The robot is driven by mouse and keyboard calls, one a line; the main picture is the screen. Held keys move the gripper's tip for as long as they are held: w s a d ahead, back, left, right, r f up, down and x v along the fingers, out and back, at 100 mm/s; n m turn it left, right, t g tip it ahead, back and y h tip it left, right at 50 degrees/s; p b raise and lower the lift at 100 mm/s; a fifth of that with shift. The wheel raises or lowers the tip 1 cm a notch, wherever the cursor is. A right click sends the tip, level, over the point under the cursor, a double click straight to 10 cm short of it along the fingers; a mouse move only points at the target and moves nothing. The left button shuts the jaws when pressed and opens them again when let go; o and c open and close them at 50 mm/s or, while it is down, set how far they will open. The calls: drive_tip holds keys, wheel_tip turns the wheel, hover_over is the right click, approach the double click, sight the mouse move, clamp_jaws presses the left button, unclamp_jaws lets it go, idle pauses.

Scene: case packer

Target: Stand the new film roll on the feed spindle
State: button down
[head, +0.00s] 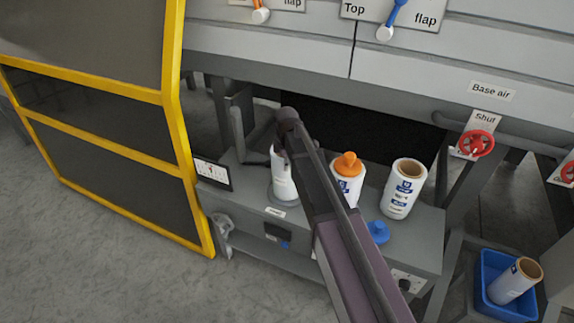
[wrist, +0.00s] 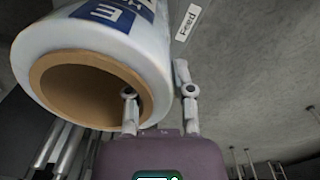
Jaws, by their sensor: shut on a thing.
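The film roll, white with blue print and a brown cardboard core, is in my gripper (wrist: 156,88). In the wrist view the roll (wrist: 105,45) shows one finger inside the core mouth and the other outside its wall. In the head view the held roll (head: 283,182) looks about upright, over a round grey base (head: 272,196) at the left of the bench, partly hidden by my arm. The feed spindle is not visible, and I cannot tell whether the roll touches the base. A label reading "Feed" (wrist: 187,22) shows beside the roll in the wrist view.
On the bench (head: 335,248), a roll with an orange knob on top (head: 347,187) and an open-topped roll (head: 402,192) stand to the right. A blue knob (head: 378,232) sits near the front. A blue bin (head: 492,300) holds another roll. A yellow-framed guard (head: 178,130) stands left.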

drive_tip(key=shift+f, duration=0.1)
drive_tip(key=shift+c, duration=2.4)
unclamp_jaws()
drive_tip(key=r+p, duration=1.2)
drive_tip(key=shift+s+r, duration=0.15)
drive_tip(key=shift+s, duration=0.05)
drive_tip(key=s+d+m, duration=1.8)
drive_tip(key=s+d, duration=0.2)
drive_tip(key=d, duration=0.3)
drive_tip(key=shift+s+m, duration=0.3)
drive_tip(key=shift+s, duration=0.05)
